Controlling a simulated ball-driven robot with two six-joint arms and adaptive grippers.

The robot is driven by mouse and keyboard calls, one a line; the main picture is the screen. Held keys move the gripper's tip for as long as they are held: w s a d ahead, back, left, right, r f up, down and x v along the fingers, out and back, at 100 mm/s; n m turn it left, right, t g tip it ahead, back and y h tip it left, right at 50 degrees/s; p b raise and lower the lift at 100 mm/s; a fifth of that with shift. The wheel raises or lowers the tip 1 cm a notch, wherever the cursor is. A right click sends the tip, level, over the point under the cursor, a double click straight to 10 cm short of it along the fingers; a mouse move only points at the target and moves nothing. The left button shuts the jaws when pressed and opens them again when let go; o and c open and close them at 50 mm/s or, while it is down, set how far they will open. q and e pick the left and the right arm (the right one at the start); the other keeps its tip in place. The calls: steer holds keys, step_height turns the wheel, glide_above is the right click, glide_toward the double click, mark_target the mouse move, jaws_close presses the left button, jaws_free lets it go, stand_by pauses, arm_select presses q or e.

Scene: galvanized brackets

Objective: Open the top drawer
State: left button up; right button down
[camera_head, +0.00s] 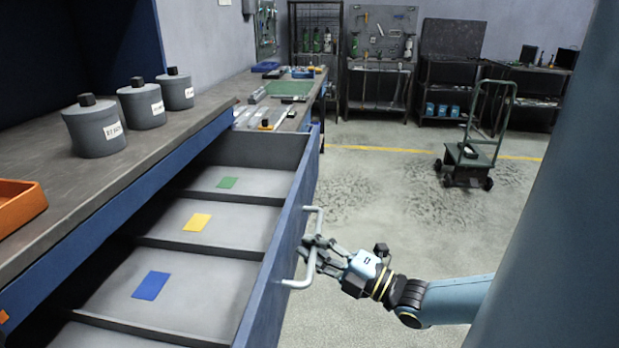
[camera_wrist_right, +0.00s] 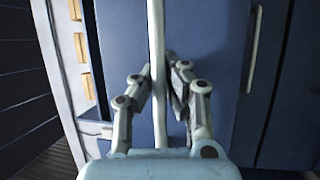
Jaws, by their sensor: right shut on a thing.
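The top drawer (camera_head: 268,272) is blue-fronted and stands pulled out from under the worktop, so its inside shows. Its compartments hold flat blue (camera_head: 151,285), yellow (camera_head: 197,222) and green (camera_head: 227,183) pieces. A pale bar handle (camera_head: 299,283) is fixed on the drawer front. My right gripper (camera_head: 313,249) is shut on the handle near its middle. In the right wrist view the handle (camera_wrist_right: 157,50) runs between the two fingers (camera_wrist_right: 158,92). My left gripper is not in view.
The worktop (camera_head: 45,165) above carries several grey lidded canisters (camera_head: 95,130) and an orange tray (camera_head: 18,212). A green hand cart (camera_head: 470,155) stands farther back on open floor. Shelving (camera_head: 378,85) lines the back wall. Another handle (camera_wrist_right: 254,50) shows in the right wrist view.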

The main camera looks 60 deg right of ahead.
steer(key=c, duration=1.3)
jaws_free()
steer(key=shift+c, duration=0.2)
steer(key=shift+s+f, duration=0.1)
steer(key=shift+s, duration=0.15)
steer(key=s+f, duration=0.2)
steer(key=s, duration=0.9)
steer(key=shift+s, duration=0.15)
